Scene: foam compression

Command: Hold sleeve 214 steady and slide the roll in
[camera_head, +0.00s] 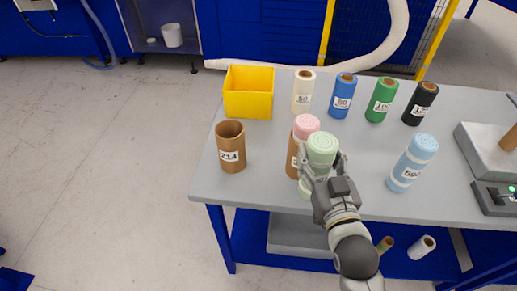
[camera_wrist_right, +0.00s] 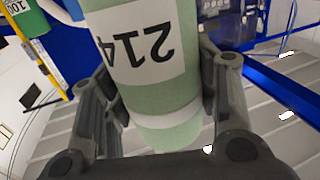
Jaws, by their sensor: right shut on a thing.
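The brown cardboard sleeve 214 (camera_head: 231,158) stands upright near the table's left front edge. Its top is open and it looks empty. My right gripper (camera_head: 320,167) is shut around a pale green foam roll (camera_head: 321,148), to the right of the sleeve and apart from it. In the wrist view the green roll (camera_wrist_right: 165,100) sits between my two fingers and bears a white label reading 214, seen upside down. Whether the roll's lower end touches the table is hidden by my gripper. My left gripper is not in view.
A brown sleeve with a pink roll (camera_head: 305,124) in it stands just behind the green roll. A light blue roll (camera_head: 413,161) stands at the right. A yellow bin (camera_head: 248,95) and several wound rolls line the back. Bare table (camera_head: 268,165) lies between sleeve 214 and my gripper.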

